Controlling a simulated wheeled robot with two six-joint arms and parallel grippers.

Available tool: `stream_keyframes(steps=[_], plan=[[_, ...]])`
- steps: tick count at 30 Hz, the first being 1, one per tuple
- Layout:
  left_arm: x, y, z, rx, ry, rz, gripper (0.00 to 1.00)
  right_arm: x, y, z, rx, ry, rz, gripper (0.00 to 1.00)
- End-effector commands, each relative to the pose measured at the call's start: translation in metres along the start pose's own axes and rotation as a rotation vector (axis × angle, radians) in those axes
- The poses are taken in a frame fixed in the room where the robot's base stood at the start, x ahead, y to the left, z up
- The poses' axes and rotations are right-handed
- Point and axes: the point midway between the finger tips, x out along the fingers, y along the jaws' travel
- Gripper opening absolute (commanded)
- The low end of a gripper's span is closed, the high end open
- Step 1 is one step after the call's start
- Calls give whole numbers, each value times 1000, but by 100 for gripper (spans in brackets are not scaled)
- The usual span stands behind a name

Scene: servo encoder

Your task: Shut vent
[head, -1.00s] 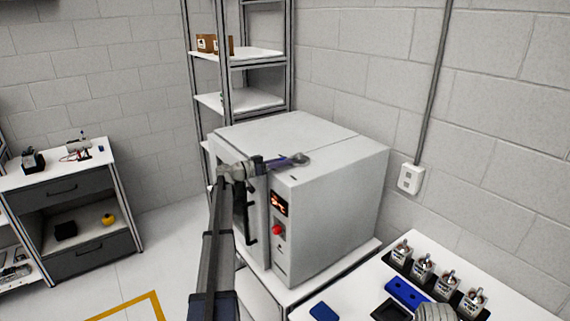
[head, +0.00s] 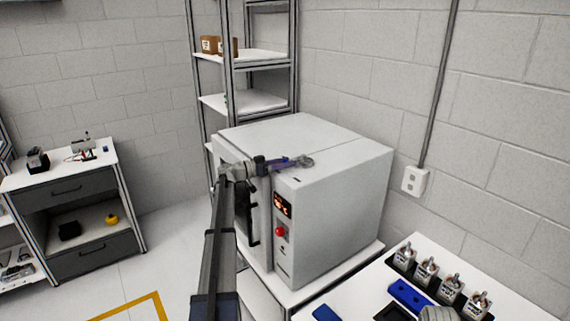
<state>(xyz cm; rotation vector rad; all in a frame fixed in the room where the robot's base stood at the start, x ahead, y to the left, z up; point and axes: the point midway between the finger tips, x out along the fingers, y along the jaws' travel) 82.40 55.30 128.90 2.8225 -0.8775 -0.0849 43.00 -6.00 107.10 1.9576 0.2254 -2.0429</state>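A light grey box oven (head: 335,215) stands on a white-topped bench, with a dark display and a red button on its front panel. Its door (head: 258,225), with a black handle, is at the left of the front. A small dark slot (head: 296,180) shows on the top near the front edge; I cannot tell whether it is the vent. My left arm reaches up across the door side. My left gripper (head: 305,161) is over the front part of the oven's top, just behind the slot. Its fingers are too small to read, and I cannot tell if it touches anything.
A white table (head: 350,300) at bottom right holds several silver-topped units (head: 429,268) and a blue part (head: 409,295). A shelf rack (head: 245,100) stands behind the oven. A drawer cabinet (head: 70,205) is at left, with open floor between.

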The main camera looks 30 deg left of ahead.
Motion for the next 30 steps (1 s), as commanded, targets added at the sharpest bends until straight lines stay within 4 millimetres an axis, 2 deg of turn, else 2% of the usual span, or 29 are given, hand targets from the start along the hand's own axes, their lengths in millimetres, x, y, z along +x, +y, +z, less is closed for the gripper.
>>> stream_keyframes(steps=[11,24,30], plan=[[-7,1,0,0,0,0,61,0,0,0,0,0,0,50],[-71,0,0,0,0,-2,61,0,0,0,0,0,0,50],[-78,0,0,0,0,1,61,0,0,0,0,0,0,50]])
